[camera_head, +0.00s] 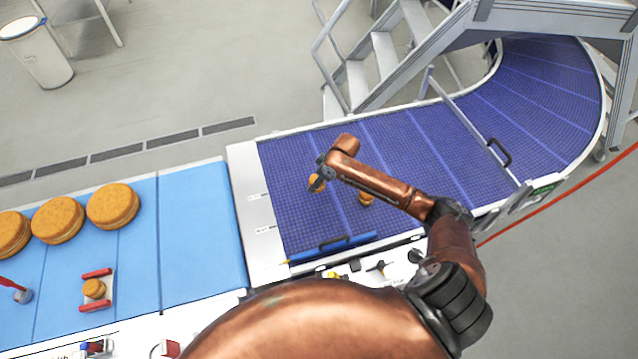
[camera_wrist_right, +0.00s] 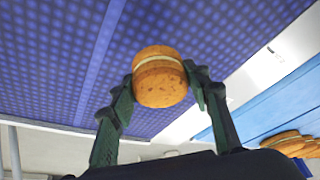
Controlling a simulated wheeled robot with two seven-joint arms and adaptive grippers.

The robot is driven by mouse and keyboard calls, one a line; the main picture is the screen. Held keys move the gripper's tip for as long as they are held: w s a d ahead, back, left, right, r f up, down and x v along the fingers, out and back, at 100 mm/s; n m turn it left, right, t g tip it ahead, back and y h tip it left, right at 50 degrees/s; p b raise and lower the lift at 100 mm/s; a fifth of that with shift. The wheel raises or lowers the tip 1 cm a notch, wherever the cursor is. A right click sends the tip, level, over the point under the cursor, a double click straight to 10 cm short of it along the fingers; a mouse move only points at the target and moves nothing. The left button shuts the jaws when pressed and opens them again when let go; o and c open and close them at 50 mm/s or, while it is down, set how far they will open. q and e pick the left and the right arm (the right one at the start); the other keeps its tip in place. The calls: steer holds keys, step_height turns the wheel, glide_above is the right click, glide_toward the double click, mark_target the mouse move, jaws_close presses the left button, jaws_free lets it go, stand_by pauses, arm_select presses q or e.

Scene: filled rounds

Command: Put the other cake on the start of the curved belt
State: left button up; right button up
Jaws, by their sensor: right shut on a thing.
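My right gripper (camera_head: 318,176) is shut on a small brown cake (camera_head: 317,184) over the start of the purple-blue curved belt (camera_head: 420,130). In the right wrist view this cake (camera_wrist_right: 160,77) has a pale filling layer and sits between the two dark green fingers (camera_wrist_right: 160,92). I cannot tell whether it touches the belt. A second small cake (camera_head: 366,198) is on the curved belt, to the right of the held one and partly under my right forearm. My left gripper is not in view.
Large round cakes (camera_head: 113,205) stand on the light blue belt (camera_head: 200,235) at left. A small round (camera_head: 94,289) sits between red bars there. A blue bar with a dark handle (camera_head: 333,243) lies along the curved belt's near edge. Metal stairs (camera_head: 370,60) rise behind.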

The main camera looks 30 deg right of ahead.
steer(key=w+f, duration=0.1)
steer(key=w+d+f, duration=0.1)
steer(key=shift+d+f, duration=0.2)
steer(key=shift+f, duration=1.65)
steer(key=shift+f, duration=0.1)
steer(key=o, duration=0.8)
steer(key=shift+c, duration=0.2)
steer(key=v, duration=1.2)
